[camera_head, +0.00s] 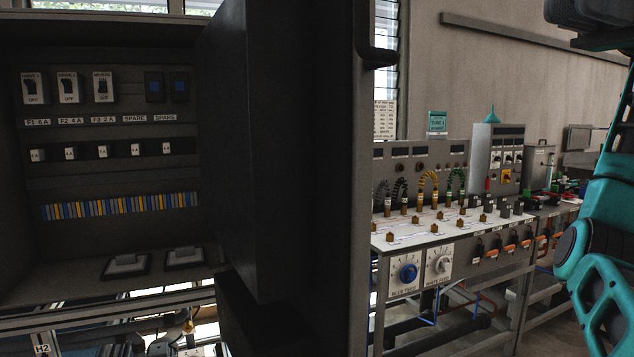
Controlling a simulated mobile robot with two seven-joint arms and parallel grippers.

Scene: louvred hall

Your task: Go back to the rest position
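Neither gripper shows in the head view. Teal and black links of my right arm run down the right edge, raised, with the top cut off by the frame. No part of my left arm can be made out. A dark electrical cabinet (100,180) fills the left, with its thick door (300,160) standing open toward me and a black handle (374,55) on the door's edge. Inside are switches (68,88), a row of smaller breakers (102,152) and a strip of coloured terminals (120,205).
Beyond the door, a workbench (435,232) carries brass terminals, looped cables (428,182) and a panel with a blue knob (407,272) and a white knob (440,264). A grey box (490,158) stands behind. My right arm hides part of the bench's far end.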

